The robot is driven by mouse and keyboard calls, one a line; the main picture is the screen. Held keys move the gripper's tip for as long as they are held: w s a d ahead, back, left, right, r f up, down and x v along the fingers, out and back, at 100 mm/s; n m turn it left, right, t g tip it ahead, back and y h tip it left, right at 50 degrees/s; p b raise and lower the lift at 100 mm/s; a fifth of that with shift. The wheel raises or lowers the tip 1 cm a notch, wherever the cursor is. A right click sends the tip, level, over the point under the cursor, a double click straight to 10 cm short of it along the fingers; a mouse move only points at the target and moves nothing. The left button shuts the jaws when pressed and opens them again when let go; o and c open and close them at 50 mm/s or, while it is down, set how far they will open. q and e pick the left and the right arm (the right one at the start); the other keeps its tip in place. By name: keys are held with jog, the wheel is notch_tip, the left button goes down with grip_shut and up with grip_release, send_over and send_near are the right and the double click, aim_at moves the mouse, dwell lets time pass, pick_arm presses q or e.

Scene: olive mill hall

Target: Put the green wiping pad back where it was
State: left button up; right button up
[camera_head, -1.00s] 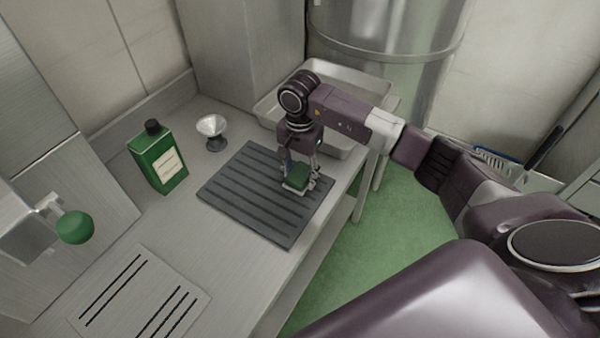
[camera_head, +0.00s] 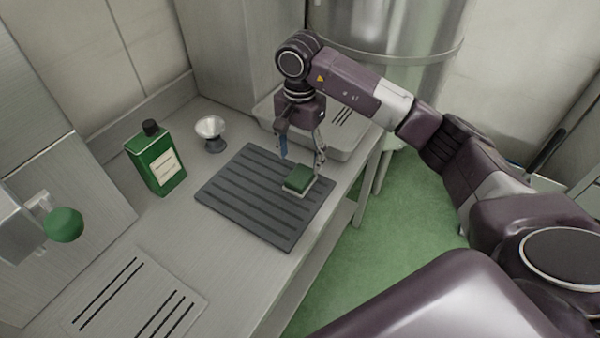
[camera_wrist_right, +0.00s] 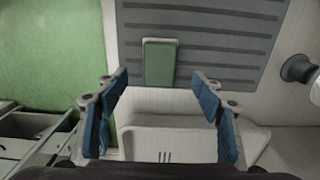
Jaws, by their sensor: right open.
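The green wiping pad (camera_head: 299,178) lies on the right part of the dark ribbed mat (camera_head: 250,205), near the mat's right edge. A pale rim shows around its base. In the right wrist view the pad (camera_wrist_right: 159,62) lies beyond the fingertips, on the ribbed mat (camera_wrist_right: 235,40). My right gripper (camera_head: 301,157) is open and empty just above the pad, apart from it. Its blue-lined fingers (camera_wrist_right: 163,82) stand wide apart in the wrist view. My left gripper is not in view.
A green bottle (camera_head: 158,160) and a small metal cup-shaped stand (camera_head: 211,132) stand left of the mat. A metal tray (camera_head: 345,141) lies behind my right gripper. A slotted plate (camera_head: 130,300) is at the front left. A green knob (camera_head: 64,225) sticks out at left.

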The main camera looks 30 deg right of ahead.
aim_at(300, 175)
jog(key=shift+r+b, duration=0.35)
jog(key=shift+r, duration=1.95)
jog(key=shift+s+f, duration=0.1)
